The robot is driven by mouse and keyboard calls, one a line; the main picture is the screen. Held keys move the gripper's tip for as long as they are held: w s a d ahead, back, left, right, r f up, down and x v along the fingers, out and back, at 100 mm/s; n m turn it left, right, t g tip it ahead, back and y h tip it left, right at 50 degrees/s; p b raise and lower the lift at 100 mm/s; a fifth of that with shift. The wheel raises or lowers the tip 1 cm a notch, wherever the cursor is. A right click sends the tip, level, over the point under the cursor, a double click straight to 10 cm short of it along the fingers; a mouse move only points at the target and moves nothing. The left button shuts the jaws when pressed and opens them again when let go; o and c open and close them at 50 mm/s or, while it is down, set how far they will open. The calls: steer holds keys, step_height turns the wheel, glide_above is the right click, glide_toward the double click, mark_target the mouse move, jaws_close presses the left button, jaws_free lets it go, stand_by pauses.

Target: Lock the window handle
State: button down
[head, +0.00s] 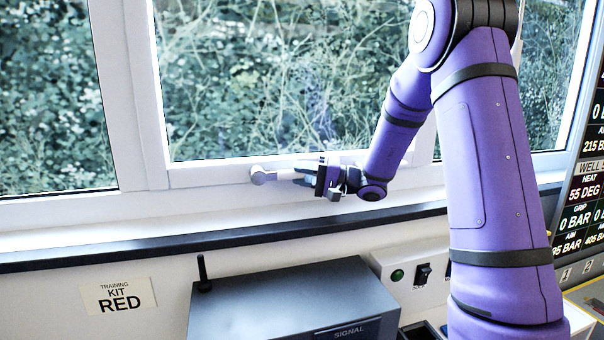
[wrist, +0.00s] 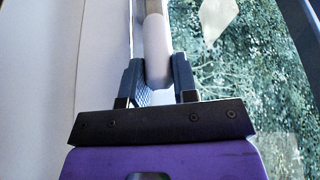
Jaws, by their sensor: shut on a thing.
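The window handle (head: 285,175) is pale grey with a round base at its left end. It lies about level along the bottom rail of the window frame. My gripper (head: 312,174) is shut on the handle's right part. In the wrist view, my gripper (wrist: 160,80) has a dark finger on each side of the light handle (wrist: 157,45), which runs away from me. The fingers hide part of the grip, and I cannot tell from these views whether the handle is locked.
The window (head: 290,80) looks onto green foliage. Below it runs a white sill with a dark edge (head: 150,252). A grey signal box (head: 290,300) with a short antenna (head: 202,270) stands under the sill. A switch panel (head: 405,272) and a display board (head: 580,200) are at the right.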

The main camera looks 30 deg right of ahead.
steer(key=shift+f, duration=0.2)
steer(key=c, duration=0.9)
jaws_free()
steer(key=v, duration=1)
steer(key=shift+s+d, duration=0.25)
steer(key=shift+d, duration=0.05)
